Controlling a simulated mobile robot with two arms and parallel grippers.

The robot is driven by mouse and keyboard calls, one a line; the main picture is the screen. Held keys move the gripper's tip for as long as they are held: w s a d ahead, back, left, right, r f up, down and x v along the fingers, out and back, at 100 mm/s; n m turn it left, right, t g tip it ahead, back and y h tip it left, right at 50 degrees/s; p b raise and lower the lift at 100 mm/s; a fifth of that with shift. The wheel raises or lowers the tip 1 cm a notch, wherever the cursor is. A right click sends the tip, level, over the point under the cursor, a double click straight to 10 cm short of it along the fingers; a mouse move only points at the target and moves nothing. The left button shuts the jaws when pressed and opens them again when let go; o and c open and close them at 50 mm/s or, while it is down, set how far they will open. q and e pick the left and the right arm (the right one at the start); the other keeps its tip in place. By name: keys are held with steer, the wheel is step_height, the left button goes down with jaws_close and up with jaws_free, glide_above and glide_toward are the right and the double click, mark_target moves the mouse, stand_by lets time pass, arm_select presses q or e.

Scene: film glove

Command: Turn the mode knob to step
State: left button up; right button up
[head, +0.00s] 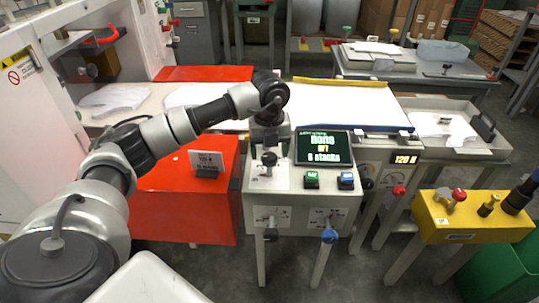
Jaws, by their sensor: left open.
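A pale console (300,203) stands in the middle of the head view. A dark screen (323,148) on it reads "none", "OFF" and "6 stacks". Its front has a black knob (271,234) on the left and a blue knob (330,236) on the right, each below a small marked plate. A small dark lever-like part (269,158) stands on a white plate on the console's top left. The knob labels are too small to read. My left gripper (268,143) is open, pointing down above that plate. My right gripper is not in view.
A green button (311,179) and a blue button (346,180) sit below the screen. A red cabinet (185,205) stands left of the console. A yellow box (472,216) with several controls stands at the right. A work surface with white sheets lies behind.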

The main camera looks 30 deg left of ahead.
arm_select(q)
steer(key=shift+f, duration=1)
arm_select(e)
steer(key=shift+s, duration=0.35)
arm_select(q)
steer(key=shift+c, duration=0.2)
steer(key=c, duration=0.9)
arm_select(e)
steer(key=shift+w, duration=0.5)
